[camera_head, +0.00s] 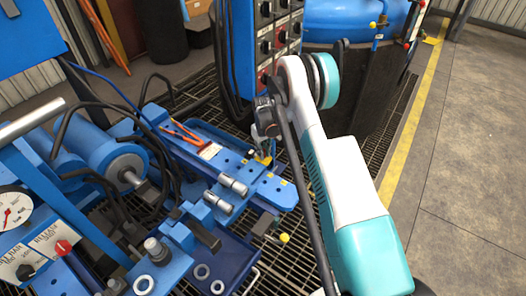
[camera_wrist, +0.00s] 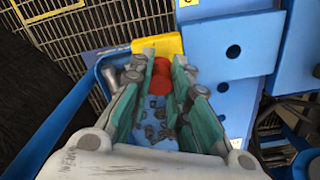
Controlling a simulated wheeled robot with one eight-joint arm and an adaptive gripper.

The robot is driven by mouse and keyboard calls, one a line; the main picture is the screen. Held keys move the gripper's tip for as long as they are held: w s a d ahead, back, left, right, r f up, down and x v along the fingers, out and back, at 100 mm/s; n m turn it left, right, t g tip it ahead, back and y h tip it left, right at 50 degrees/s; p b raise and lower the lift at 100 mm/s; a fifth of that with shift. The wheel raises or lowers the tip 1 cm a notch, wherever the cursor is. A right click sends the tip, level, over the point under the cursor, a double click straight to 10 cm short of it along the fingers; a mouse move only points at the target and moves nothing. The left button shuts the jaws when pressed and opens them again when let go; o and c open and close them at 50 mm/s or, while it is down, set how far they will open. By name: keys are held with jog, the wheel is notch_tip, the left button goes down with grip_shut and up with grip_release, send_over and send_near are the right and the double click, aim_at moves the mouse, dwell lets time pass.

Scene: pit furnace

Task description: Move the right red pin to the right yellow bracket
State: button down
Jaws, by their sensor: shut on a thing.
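The red pin (camera_wrist: 160,76) shows between the fingertips of my gripper (camera_wrist: 162,64) in the wrist view, and the teal-padded fingers are closed on its sides. A yellow bracket (camera_wrist: 160,45) lies just beyond the fingertips, at the edge of the blue plate. The pin overlaps it in this view; I cannot tell whether they touch. In the head view, my gripper (camera_head: 262,145) points down at the blue bench beside a small yellow piece (camera_head: 263,159). The pin is not clear there.
The blue bench plate (camera_head: 235,172) carries orange-handled pliers (camera_head: 190,133) and metal cylinders (camera_head: 230,185). A blue control box (camera_head: 278,35) stands behind my gripper. Black hoses (camera_head: 130,130) loop at the left. Another yellow-tipped part (camera_head: 283,238) is at the near bench edge. Grating surrounds the bench.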

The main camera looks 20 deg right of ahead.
jog(key=c, duration=1.4)
grip_release()
jog(key=shift+c, duration=0.2)
jog(key=shift+r, duration=0.1)
notch_tip(320, 180, up, 12)
